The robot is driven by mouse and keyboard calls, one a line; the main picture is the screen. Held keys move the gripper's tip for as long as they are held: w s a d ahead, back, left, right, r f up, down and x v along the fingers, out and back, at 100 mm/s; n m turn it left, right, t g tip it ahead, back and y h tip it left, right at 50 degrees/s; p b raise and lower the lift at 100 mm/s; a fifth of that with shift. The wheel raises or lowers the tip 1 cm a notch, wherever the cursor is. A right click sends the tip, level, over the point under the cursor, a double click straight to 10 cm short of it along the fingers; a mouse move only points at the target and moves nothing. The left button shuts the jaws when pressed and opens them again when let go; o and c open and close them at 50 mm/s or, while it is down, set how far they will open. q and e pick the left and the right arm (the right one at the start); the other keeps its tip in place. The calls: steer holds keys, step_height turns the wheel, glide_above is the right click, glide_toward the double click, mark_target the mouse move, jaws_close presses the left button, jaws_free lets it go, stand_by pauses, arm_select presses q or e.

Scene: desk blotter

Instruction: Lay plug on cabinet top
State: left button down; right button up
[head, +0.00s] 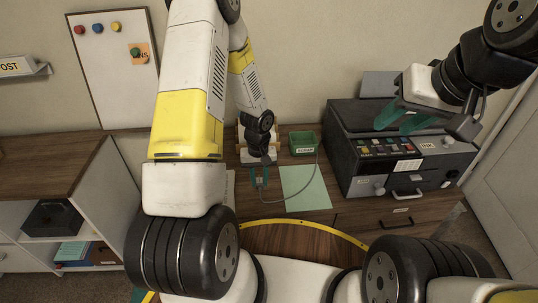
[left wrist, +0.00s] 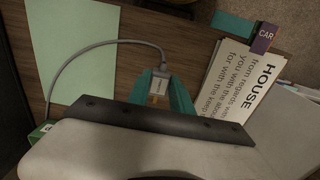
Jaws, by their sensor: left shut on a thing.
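My left gripper (head: 260,178) is low over the wooden desk, left of a pale green sheet, with its teal fingers shut on the plug. In the left wrist view, the grey plug (left wrist: 161,77) sits between the fingers, and its grey cable curves away to the left. In the head view the plug is too small to make out clearly. A low cabinet with a brown wooden top (head: 50,165) stands at the far left; the visible top is bare. My right gripper (head: 401,117) is at the right, in front of a dark grey machine, with its teal fingers apart and nothing seen between them.
The dark grey machine (head: 350,140) stands at the desk's right. A green box (head: 303,143) sits behind the pale green sheet (head: 306,192). A printed HOUSE sheet (left wrist: 245,85) lies beside the left gripper. A whiteboard (head: 110,75) with magnets rises behind the cabinet.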

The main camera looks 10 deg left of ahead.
arm_select(q)
steer(key=w, duration=0.4)
steer(key=w+a, duration=0.1)
steer(key=w, duration=0.1)
steer(key=shift+w+f, duration=0.35)
steer(key=shift+f, duration=1.7)
steer(key=shift+f, duration=0.1)
steer(key=c, duration=1.1)
jaws_free()
steer(key=shift+c, duration=0.2)
